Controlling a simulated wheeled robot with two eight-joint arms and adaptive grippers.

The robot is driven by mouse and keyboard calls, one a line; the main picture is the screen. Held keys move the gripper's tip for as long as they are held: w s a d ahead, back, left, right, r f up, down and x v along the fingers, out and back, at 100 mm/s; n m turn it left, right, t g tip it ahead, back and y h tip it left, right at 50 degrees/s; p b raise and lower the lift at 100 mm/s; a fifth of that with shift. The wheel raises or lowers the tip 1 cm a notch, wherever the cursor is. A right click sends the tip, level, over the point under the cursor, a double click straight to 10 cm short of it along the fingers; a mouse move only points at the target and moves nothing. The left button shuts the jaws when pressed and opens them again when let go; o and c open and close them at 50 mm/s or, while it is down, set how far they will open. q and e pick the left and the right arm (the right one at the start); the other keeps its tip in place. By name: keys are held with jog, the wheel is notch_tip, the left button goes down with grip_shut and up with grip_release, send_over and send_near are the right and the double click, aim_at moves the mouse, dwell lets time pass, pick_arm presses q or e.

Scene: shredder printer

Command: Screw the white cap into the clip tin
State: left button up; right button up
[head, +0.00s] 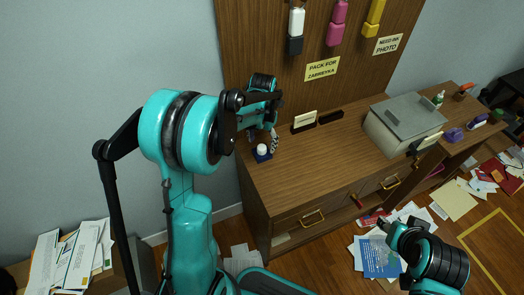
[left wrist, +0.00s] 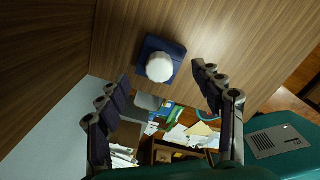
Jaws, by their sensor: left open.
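The white round cap (head: 262,149) sits on top of a dark blue square block, which appears to be the clip tin (head: 262,157), at the left end of the wooden cabinet top. In the left wrist view the cap (left wrist: 159,67) covers part of the blue tin (left wrist: 174,50). I cannot tell whether the cap's thread is engaged. My left gripper (head: 262,137) is open just by the cap.
A card holder (head: 304,121) and a dark block (head: 331,116) stand behind and right of the tin. A grey printer (head: 405,125) stands farther right. A wooden back panel (head: 262,40) rises behind. The middle of the cabinet top (head: 325,155) is clear. Papers litter the floor.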

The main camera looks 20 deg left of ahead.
aim_at(262, 147)
pick_arm(q)
jog(key=shift+f, duration=0.1)
jog(key=shift+f+b, duration=1.35)
jog(key=shift+f, duration=0.35)
jog(key=shift+s+r, duration=0.1)
grip_shut()
jog(key=m, duration=0.5)
jog(key=shift+c, duration=1.9)
grip_release()
jog(key=shift+o, duration=0.3)
jog(key=shift+a, duration=0.1)
